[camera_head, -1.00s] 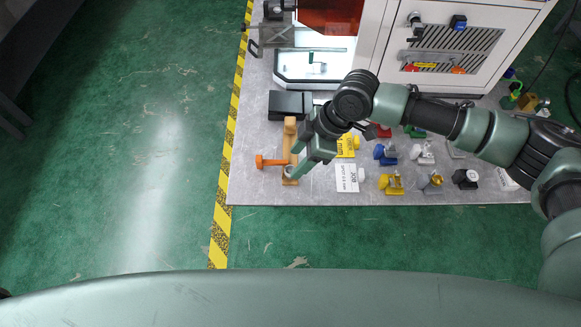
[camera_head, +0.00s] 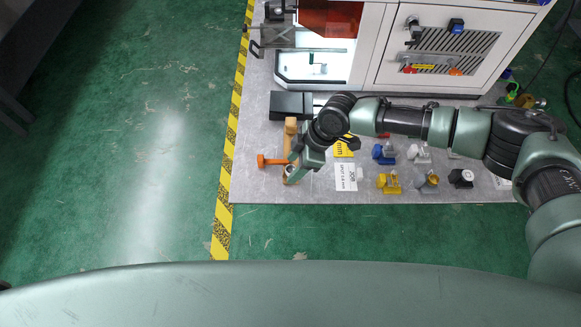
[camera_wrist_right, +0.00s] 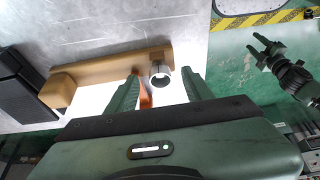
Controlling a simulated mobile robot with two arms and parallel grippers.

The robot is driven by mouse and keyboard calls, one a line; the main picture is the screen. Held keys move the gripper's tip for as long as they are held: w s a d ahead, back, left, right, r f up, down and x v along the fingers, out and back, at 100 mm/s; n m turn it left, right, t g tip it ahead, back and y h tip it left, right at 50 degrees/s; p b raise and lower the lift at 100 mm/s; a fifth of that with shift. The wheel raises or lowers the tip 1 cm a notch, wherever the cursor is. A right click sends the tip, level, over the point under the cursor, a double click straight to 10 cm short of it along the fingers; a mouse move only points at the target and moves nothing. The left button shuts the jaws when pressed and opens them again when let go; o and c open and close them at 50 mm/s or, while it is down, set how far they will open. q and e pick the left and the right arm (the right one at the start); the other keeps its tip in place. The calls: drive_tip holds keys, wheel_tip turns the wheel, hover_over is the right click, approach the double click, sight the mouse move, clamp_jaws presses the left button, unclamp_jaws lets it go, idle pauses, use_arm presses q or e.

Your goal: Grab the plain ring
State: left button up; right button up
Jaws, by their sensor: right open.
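The plain ring (camera_wrist_right: 157,68) is a small silvery ring at the edge of a wooden holder (camera_wrist_right: 115,68). In the right wrist view it lies between the two fingers of my right gripper (camera_wrist_right: 160,82), which is open, with a gap visible beside the ring. In the head view my right gripper (camera_head: 297,163) is over the front end of the wooden holder (camera_head: 290,127) and partly covers the ring (camera_head: 288,171). My left gripper (camera_wrist_right: 252,45) shows at the right of the right wrist view, with its fingers apart and empty.
An orange part (camera_head: 271,161) sticks out left of the holder. A black box (camera_head: 290,105) stands behind it. A white card (camera_head: 345,177) and several small coloured parts lie to the right. The machine (camera_head: 440,45) stands at the back.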

clamp_jaws()
drive_tip(key=shift+r, duration=0.1)
